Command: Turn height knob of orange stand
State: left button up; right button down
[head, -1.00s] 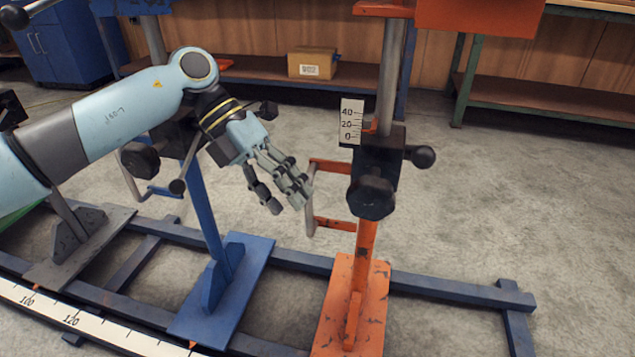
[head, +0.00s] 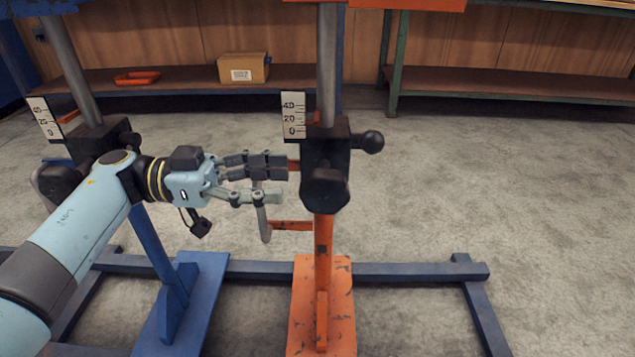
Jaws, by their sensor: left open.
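The orange stand (head: 322,248) stands upright near the middle of the head view on an orange base plate (head: 322,306). Its black knob (head: 325,190) faces me on the front of the black clamp block. A small black ball lever (head: 370,141) sticks out to the right of the block. A scale plate (head: 293,117) is at the block's upper left. My left gripper (head: 281,182) is open, its fingers pointing right, just left of the knob. It overlaps the stand's side handle (head: 264,222) in the picture; I cannot tell whether they touch. My right gripper is not in view.
A blue stand (head: 157,250) with its own clamp and scale is at the left, partly behind my left arm. Blue floor rails (head: 400,271) run behind the base plates. A cardboard box (head: 243,68) lies on a back shelf. The floor at right is clear.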

aim_at(347, 183)
pick_arm(q)
jog(key=d+b, duration=0.1)
jog(key=d, duration=0.5)
jog(key=shift+d+f, duration=0.15)
jog(key=shift+d, duration=0.1)
jog(key=shift+d+b, duration=0.4)
jog(key=shift+d, duration=0.3)
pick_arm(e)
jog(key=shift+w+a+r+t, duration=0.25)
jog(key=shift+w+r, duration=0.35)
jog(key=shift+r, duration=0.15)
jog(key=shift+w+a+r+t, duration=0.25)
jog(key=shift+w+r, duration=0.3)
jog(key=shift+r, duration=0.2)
pick_arm(q)
grip_shut()
